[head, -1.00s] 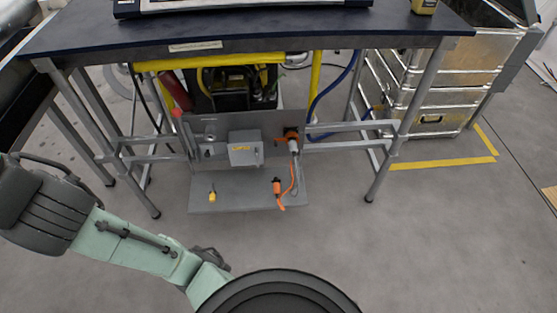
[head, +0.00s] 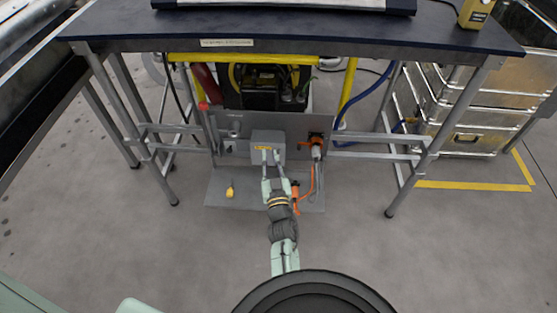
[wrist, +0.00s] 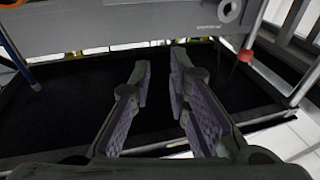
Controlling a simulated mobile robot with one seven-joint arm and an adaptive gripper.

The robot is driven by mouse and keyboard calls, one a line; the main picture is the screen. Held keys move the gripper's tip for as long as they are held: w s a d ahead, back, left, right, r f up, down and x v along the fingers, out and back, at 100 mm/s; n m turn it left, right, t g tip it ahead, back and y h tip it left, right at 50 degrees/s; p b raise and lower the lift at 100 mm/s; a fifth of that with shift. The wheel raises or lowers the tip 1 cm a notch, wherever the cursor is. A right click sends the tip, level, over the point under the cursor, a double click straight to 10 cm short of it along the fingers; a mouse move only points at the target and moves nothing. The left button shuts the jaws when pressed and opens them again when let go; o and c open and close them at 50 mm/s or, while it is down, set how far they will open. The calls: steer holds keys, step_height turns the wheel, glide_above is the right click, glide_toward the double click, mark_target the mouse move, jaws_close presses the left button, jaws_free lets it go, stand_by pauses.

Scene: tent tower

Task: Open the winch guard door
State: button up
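A grey box (head: 267,140) with a yellow label is fixed to an upright grey panel (head: 232,124) under the table. It is the likeliest winch guard, and its front looks closed. My gripper (head: 271,154) is open and empty, with its two fingertips at the lower front of the box. I cannot tell whether they touch it. In the wrist view my gripper (wrist: 162,62) shows a gap between the fingers. The grey panel (wrist: 140,32) crosses the top there, apparently upside down. No door handle or hinge can be made out.
An orange connector (head: 316,139) with a cable is right of the box. A yellow item (head: 230,190) lies on the lower shelf (head: 245,197). Table legs (head: 440,135) flank the space; open floor lies in front.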

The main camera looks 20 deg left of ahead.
steer(key=s+d+f+g+h, duration=0.1)
steer(key=s+d+f, duration=0.1)
steer(key=d+f, duration=0.5)
steer(key=w+a, duration=0.2)
steer(key=w, duration=0.1)
steer(key=w+a+f, duration=0.1)
steer(key=w+a, duration=0.1)
steer(key=w, duration=0.1)
steer(key=w+a+f, duration=0.1)
steer(key=w+a, duration=0.2)
steer(key=shift+c, duration=0.2)
jaws_close()
